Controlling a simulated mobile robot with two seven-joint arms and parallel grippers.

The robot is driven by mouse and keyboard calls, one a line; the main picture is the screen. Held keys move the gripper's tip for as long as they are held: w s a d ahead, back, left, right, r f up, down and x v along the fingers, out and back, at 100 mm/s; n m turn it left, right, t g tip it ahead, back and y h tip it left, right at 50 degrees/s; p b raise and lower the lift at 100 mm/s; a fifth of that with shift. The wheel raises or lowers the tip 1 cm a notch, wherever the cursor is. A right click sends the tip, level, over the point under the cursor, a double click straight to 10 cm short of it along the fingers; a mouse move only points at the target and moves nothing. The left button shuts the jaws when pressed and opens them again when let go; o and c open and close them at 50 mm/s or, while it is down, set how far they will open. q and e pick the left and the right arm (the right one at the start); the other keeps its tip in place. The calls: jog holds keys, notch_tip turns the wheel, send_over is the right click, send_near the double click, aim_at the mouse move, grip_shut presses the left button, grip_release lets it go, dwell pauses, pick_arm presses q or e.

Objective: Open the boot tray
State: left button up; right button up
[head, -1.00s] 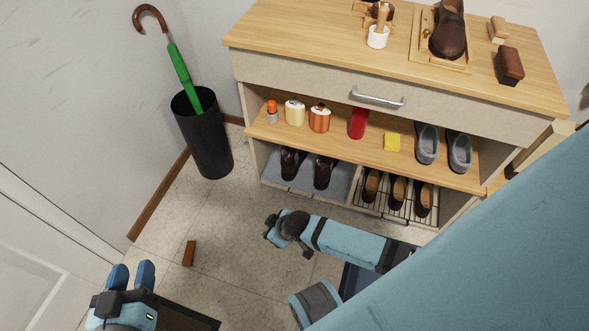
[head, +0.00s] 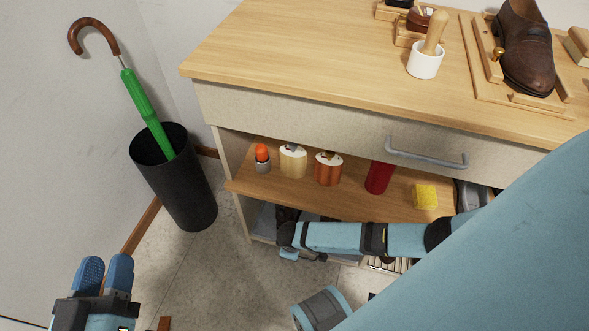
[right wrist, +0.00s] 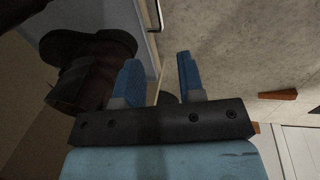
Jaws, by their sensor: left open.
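The boot tray (head: 263,221) is a grey tray in the lower left compartment of the shelf unit, mostly hidden behind my right arm. Its pale blue-grey surface also shows in the right wrist view (right wrist: 112,28), with a thin rail along its edge. A dark boot (right wrist: 88,72) stands beside my right gripper's left finger. My right gripper (right wrist: 158,60) is open, its fingers apart near the tray's edge; I cannot tell whether they touch it. In the head view it is at the tray's front. My left gripper (head: 105,259) is open and empty at the lower left.
The shelf unit's drawer (head: 340,125) with a metal handle (head: 425,155) is above. Bottles and a yellow sponge (head: 425,196) stand on the middle shelf (head: 310,190). A black umbrella stand (head: 180,190) is at left. Floor (head: 215,270) is clear between them.

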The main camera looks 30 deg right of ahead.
pick_arm(q)
jog(key=shift+w+a+f+m+g+h+b, duration=0.15)
jog(key=shift+w+f+m+b, duration=0.4)
jog(key=shift+b, duration=0.8)
jog(key=shift+w+a+f+m+g+h+b, duration=0.1)
jog(key=shift+w+a+f+m+b, duration=0.1)
jog(key=shift+f+m+b, duration=0.75)
jog(key=shift+w+a+f+m+g+h+b, duration=0.1)
jog(key=shift+w+a+f+m+b, duration=0.2)
jog(key=shift+f+b, duration=1.1)
pick_arm(e)
jog(key=shift+w+d+f+b, duration=0.15)
jog(key=shift+w+d+f, duration=0.2)
jog(key=shift+f, duration=1.9)
jog(key=shift+w+d+f+b, duration=0.1)
jog(key=shift+w+d+f, duration=0.2)
jog(key=shift+f, duration=2)
jog(key=shift+w+d+f+b, duration=0.15)
jog(key=shift+w+d+f, duration=0.2)
jog(key=shift+f, duration=1.9)
pick_arm(q)
jog(key=shift+w+d+r, duration=0.1)
jog(key=shift+r, duration=0.4)
pick_arm(e)
jog(key=shift+s, duration=0.1)
jog(key=shift+c, duration=0.5)
grip_shut()
